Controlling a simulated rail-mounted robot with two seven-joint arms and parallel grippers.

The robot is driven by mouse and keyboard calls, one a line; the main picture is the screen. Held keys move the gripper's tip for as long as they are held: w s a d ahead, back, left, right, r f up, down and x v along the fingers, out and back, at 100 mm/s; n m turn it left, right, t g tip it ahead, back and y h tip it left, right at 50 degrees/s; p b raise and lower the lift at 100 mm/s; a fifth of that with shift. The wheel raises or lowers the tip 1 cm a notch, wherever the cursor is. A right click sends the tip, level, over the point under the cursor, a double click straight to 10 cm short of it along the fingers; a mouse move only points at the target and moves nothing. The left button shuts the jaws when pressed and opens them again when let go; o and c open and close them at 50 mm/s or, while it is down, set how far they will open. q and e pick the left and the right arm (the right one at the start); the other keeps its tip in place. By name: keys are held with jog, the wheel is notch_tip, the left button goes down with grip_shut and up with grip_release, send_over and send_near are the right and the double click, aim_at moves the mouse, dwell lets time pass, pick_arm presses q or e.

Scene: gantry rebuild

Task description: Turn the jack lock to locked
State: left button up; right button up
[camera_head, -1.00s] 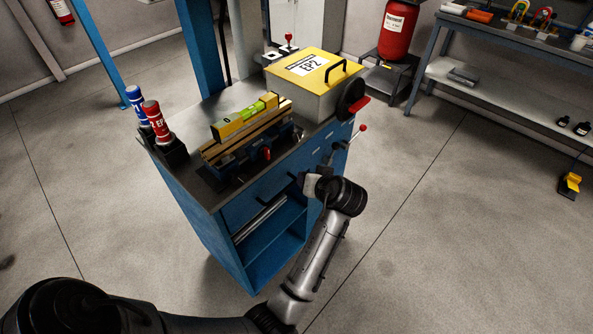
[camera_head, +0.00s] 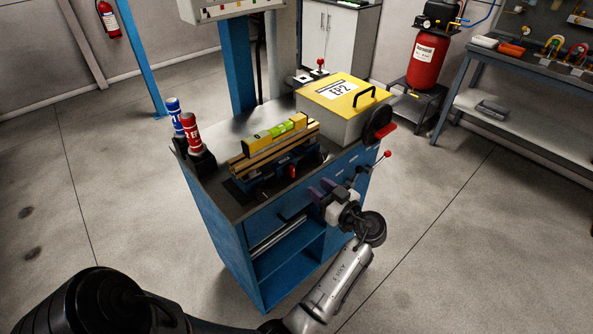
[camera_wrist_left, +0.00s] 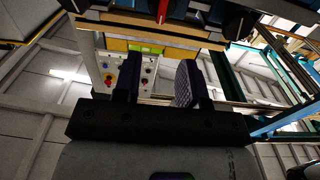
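A blue bench cart (camera_head: 222,222) carries a jack-like fixture (camera_head: 262,185) with wooden jaws and a yellow level (camera_head: 275,133). A small red lever (camera_head: 292,171) shows on the fixture's front. A black round plate with a red handle (camera_head: 386,130) is on the yellow-lidded box's side. A red-ball lever (camera_head: 387,154) sticks out at the cart's right. No readable label tells which is the jack lock. My left gripper (camera_head: 322,190) is beside the cart's front edge, below the fixture. In the left wrist view the fingers (camera_wrist_left: 158,85) are apart with nothing between them. My right gripper is out of view.
A yellow-lidded box (camera_head: 345,95) stands on the cart's right end. Blue and red bottles (camera_head: 190,132) stand in a black holder at its left. A grey workbench (camera_head: 513,123) and red compressor tank (camera_head: 428,62) stand behind. The floor right of the cart is clear.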

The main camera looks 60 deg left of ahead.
aim_at(294, 168)
pick_arm(q)
jog(key=x, duration=0.9)
jog(key=shift+a, duration=0.3)
jog(key=shift+c, duration=0.2)
grip_shut()
